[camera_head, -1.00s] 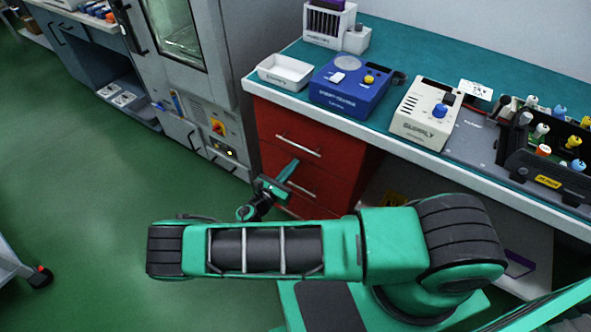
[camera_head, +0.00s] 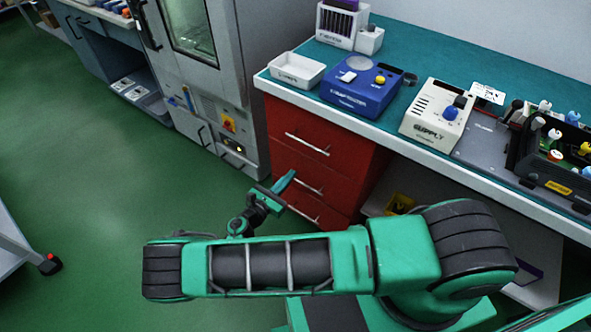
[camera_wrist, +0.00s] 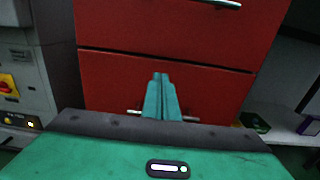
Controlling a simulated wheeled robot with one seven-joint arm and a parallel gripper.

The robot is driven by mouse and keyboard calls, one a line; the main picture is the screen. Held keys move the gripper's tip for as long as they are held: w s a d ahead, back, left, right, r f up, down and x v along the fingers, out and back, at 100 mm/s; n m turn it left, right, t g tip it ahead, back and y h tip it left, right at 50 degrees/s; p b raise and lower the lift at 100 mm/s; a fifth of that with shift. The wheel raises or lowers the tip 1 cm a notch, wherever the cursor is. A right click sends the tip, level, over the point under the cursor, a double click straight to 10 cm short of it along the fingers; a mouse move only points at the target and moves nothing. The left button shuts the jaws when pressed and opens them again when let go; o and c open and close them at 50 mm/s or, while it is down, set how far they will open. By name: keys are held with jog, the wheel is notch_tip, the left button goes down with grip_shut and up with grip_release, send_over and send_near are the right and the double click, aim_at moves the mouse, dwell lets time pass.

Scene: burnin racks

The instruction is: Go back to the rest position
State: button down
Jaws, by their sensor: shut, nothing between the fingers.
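My gripper (camera_head: 284,181) is shut and empty, in front of the red drawers below the bench. In the wrist view its two teal fingers (camera_wrist: 161,92) lie together and point at the red drawer unit (camera_wrist: 160,30). In the head view my teal and black arm lies folded across the lower part of the picture. I cannot tell the exact gap between the fingertips and the drawer front, and no touching shows.
The bench (camera_head: 395,127) carries a white tray (camera_head: 297,70), a blue device (camera_head: 361,86), a cream supply box (camera_head: 437,115) and a black rack (camera_head: 550,160). A grey cabinet (camera_head: 205,80) stands left of the drawers (camera_head: 310,160). A cart wheel (camera_head: 48,264) shows at left. Green floor between is clear.

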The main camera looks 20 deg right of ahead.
jog(key=v, duration=0.6)
jog(key=shift+s+a, duration=0.25)
jog(key=shift+s, duration=0.05)
